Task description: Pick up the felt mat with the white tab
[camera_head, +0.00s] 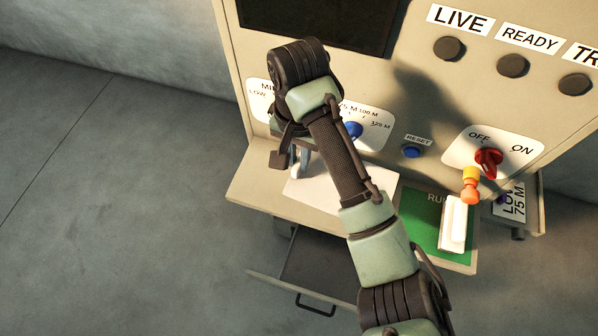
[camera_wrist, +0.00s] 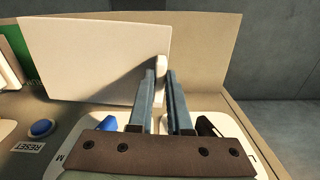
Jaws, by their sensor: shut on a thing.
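The pale felt mat (camera_head: 307,196) lies on the shelf of the beige console, partly hidden behind my arm in the head view. In the wrist view the mat (camera_wrist: 95,55) spreads beyond my fingers, with the small white tab (camera_wrist: 161,67) at its right edge. My gripper (camera_wrist: 159,77) is at that edge, its two fingers close on either side of the tab and shut on it. In the head view my gripper (camera_head: 299,160) is at the mat's upper left corner, mostly covered by the wrist. The mat looks flat on the shelf.
A green mat (camera_head: 415,233) with a white block (camera_head: 453,224) lies to the right on the shelf. The console face carries a blue reset button (camera_head: 411,151), a red switch (camera_head: 488,160) and a blue knob (camera_head: 354,130). An open drawer (camera_head: 312,268) juts out below.

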